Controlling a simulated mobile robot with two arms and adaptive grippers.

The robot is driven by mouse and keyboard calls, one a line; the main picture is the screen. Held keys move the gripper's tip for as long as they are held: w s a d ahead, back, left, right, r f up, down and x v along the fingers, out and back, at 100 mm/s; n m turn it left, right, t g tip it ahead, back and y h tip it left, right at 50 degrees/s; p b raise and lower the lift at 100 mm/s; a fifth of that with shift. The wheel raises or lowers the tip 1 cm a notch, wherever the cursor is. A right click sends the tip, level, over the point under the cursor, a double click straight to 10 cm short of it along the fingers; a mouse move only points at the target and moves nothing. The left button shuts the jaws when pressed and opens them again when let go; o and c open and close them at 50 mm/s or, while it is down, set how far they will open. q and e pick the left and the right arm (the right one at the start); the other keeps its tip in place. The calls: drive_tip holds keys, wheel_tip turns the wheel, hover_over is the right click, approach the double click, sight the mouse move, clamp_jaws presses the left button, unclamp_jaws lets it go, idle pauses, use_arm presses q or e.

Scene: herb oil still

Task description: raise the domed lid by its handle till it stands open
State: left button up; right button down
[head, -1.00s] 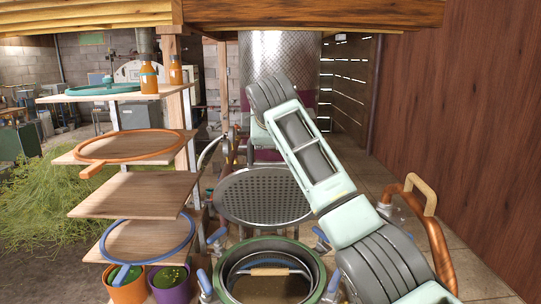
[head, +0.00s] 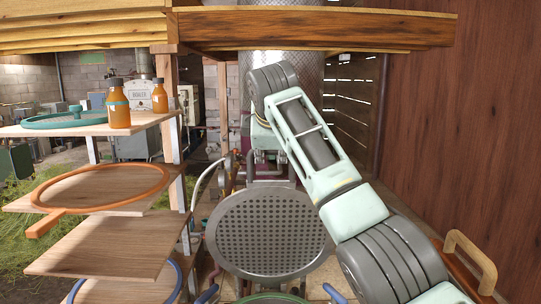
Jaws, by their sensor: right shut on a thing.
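A round grey perforated disc (head: 268,232), which looks like the underside of the domed lid, stands steeply tilted behind the pot, facing me. The pot (head: 272,299) shows only its green rim at the bottom edge. My right arm reaches over from the lower right, and its gripper (head: 268,168) points down at the disc's top edge. It is shut on what seems to be the lid's handle; the grip is small and partly hidden. The dome side is hidden behind the disc. My left gripper is not in view.
Wooden shelves on the left hold an orange hoop (head: 100,188), a green hoop (head: 62,119) and two orange bottles (head: 118,110). A wooden beam (head: 320,30) crosses above. A wooden loop handle (head: 470,258) on copper-coloured metal is at right, near the brown wall (head: 465,140).

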drive_tip(key=shift+r, duration=0.65)
drive_tip(key=c, duration=2)
unclamp_jaws()
drive_tip(key=shift+s, duration=0.1)
drive_tip(key=shift+o, duration=1.4)
drive_tip(key=shift+s, duration=0.45)
drive_tip(key=shift+w+f, duration=0.1)
drive_tip(key=shift+r, duration=0.25)
drive_tip(key=v, duration=1.2)
drive_tip(key=shift+f, duration=0.25)
